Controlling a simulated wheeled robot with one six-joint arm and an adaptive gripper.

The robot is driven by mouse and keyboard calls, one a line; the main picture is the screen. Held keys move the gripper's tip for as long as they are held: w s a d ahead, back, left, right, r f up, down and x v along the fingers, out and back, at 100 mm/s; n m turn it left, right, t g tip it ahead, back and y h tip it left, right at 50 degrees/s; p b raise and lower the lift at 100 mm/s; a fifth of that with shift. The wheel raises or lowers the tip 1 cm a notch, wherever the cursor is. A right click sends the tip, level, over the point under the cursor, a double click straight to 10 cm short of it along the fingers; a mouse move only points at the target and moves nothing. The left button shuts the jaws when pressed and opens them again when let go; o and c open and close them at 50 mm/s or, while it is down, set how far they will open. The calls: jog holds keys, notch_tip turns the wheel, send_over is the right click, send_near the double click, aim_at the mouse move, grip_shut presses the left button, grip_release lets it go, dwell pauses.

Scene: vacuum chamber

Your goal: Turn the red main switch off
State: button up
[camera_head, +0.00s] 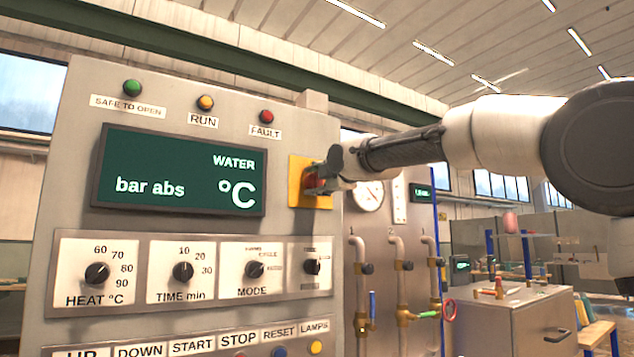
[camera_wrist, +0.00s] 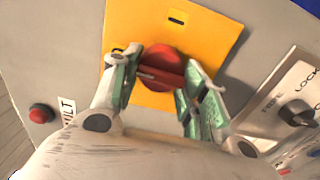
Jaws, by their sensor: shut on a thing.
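The red main switch (camera_wrist: 160,68) is a round red knob on a yellow plate (camera_wrist: 205,35), which also shows in the head view (camera_head: 297,180) at the right edge of the grey panel. My gripper (camera_wrist: 160,80) has its green-padded fingers on either side of the knob and is shut on it. In the head view my gripper (camera_head: 318,178) covers most of the knob. A small dark mark sits on the yellow plate above the knob in the wrist view. I cannot tell the switch's position from these frames.
The grey panel holds a dark display (camera_head: 180,170), a red fault lamp (camera_head: 266,117) and black rotary knobs such as the mode knob (camera_head: 255,269). Pipes with valves (camera_head: 403,290) stand to the right. A metal cabinet (camera_head: 525,325) is farther right.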

jog(key=o, duration=1)
jog(key=shift+f, duration=0.1)
jog(key=v, duration=1.2)
